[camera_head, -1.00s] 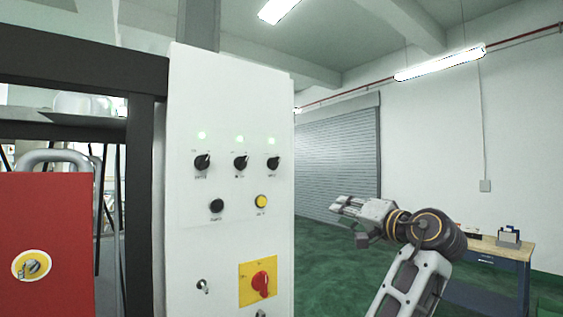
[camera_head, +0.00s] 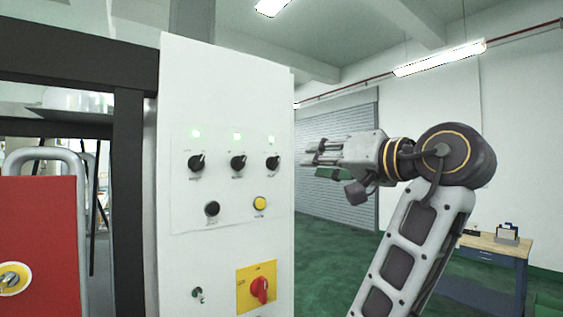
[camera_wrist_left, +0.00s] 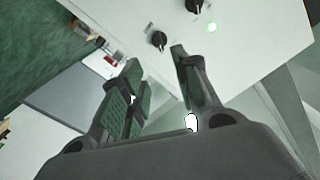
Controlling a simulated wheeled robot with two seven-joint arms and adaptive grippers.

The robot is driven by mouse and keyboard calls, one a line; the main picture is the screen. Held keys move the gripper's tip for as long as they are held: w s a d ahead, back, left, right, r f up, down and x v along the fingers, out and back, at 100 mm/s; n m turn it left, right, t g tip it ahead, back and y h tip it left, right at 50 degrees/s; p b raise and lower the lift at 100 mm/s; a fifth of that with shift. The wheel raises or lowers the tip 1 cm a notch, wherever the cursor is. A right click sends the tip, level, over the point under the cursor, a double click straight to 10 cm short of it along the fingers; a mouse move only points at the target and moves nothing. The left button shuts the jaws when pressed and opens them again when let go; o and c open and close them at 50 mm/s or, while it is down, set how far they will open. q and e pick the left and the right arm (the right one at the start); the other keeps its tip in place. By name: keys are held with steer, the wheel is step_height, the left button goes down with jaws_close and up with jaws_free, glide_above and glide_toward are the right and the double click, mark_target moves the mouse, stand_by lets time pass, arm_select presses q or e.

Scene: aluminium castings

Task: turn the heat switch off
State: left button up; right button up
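A white control cabinet (camera_head: 225,75) stands left of centre in the head view. It carries a row of black rotary switches: left (camera_head: 196,163), middle (camera_head: 238,162) and right (camera_head: 273,162). A green lamp glows above each. Their labels are too small to read, so I cannot tell which is the heat switch. My left gripper (camera_head: 312,152) is just right of the cabinet, level with the row, fingers pointing left. In the left wrist view its fingers (camera_wrist_left: 158,82) are apart and empty, with one black switch (camera_wrist_left: 158,40) beyond the gap. My right gripper is out of view.
Below the row are a black button (camera_head: 212,209), a yellow button (camera_head: 260,203) and a red rotary switch (camera_head: 261,290) on a yellow plate. A red panel (camera_head: 45,230) stands at the left. A workbench (camera_head: 497,246) is at the far right, with open green floor before it.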

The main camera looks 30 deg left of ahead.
mark_target(278, 161)
arm_select(q)
steer(key=p+x, duration=0.3)
steer(key=x, duration=0.9)
steer(key=shift+r+p, duration=0.1)
steer(key=shift+p, duration=0.2)
steer(key=shift+x, duration=0.9)
jaws_close()
